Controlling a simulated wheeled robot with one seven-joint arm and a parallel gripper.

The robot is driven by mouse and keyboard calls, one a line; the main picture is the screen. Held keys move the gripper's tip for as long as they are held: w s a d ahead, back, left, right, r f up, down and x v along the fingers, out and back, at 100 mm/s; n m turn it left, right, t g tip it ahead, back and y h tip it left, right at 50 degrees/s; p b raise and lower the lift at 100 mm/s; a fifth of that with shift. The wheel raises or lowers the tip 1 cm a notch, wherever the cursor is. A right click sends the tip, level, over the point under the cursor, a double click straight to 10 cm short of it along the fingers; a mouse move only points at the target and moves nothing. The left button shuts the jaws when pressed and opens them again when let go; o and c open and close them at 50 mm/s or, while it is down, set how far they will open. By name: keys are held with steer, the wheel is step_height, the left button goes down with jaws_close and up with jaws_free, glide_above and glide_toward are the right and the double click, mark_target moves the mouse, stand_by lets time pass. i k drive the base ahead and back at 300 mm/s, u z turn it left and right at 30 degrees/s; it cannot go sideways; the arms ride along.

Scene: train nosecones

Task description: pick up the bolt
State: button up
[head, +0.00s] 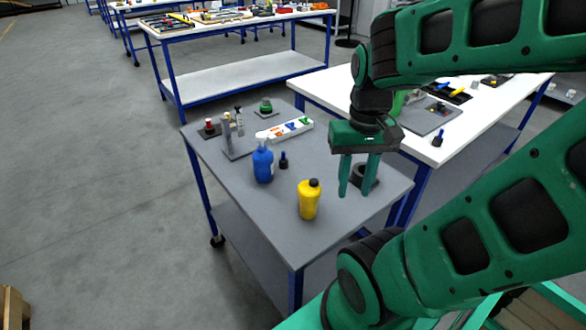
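My gripper (356,193) points down over the right part of the grey table (245,215). Its two green fingers are apart with nothing visible between them but a black ring-shaped part (365,180), which appears behind the fingers. I cannot clearly make out a bolt. A small dark upright piece with a blue top (283,160) stands beside the blue bottle, left of my gripper. A similar small piece (437,139) stands on the white table to the right. Either is too small to identify surely.
A blue bottle (262,163) and a yellow bottle (309,200) stand left of my gripper. A white tray with coloured marks (284,131), a grey stand (228,135) and small parts are farther back. A white table (415,150) adjoins at right. The front-left tabletop is clear.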

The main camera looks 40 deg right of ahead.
mark_target(283, 163)
steer(key=u, duration=0.05)
steer(key=k, duration=0.35)
steer(key=u, duration=1.9)
steer(key=k, duration=1.1)
steer(key=z, duration=1.45)
steer(key=i, duration=1)
steer(key=u, duration=0.05)
